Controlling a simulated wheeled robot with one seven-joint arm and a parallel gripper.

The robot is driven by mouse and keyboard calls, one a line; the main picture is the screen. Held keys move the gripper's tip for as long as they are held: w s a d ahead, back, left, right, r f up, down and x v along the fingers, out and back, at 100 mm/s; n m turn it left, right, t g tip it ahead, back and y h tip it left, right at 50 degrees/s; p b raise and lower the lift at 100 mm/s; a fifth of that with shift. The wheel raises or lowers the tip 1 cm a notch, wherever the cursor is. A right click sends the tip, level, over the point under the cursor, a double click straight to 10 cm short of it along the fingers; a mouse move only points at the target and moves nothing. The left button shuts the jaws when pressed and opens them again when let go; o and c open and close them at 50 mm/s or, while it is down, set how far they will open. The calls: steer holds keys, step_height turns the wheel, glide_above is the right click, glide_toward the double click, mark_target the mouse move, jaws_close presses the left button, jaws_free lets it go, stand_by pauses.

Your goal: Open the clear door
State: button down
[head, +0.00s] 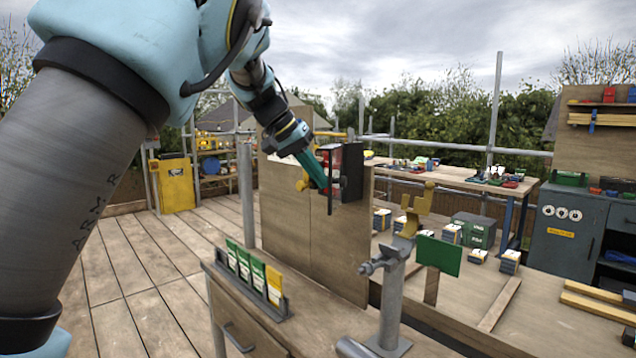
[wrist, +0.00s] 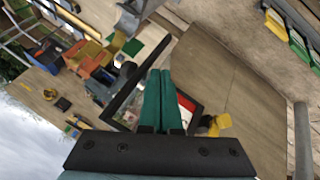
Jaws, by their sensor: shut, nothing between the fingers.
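A dark box (head: 352,175) with red inside is mounted on an upright wooden panel (head: 283,215). The clear door's thin dark frame (head: 330,198) stands out from the box's front in the head view, seen nearly edge-on. In the wrist view a dark frame (wrist: 122,103) shows around my fingers, with a red and white part (wrist: 187,104) behind it. My gripper (head: 322,185) has green fingers pressed together, empty, right at the door frame; they also fill the middle of the wrist view (wrist: 160,72). Whether they touch the door, and its exact angle, I cannot tell.
A yellow part (head: 303,183) sits beside my fingers. A rack of green and yellow packets (head: 255,280) stands on the front bench. A grey post with a yellow fixture (head: 412,210) and a green plate (head: 438,255) stand to the right. A metal post (head: 246,195) rises left of the panel.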

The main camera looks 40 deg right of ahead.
steer(key=shift+s+d+r+n+t+b, duration=0.15)
steer(key=shift+s+d+b, duration=0.1)
steer(key=shift+s+b, duration=0.25)
steer(key=shift+s+d+r+n+t+b, duration=0.2)
steer(key=shift+s+b, duration=0.15)
steer(key=shift+s, duration=0.25)
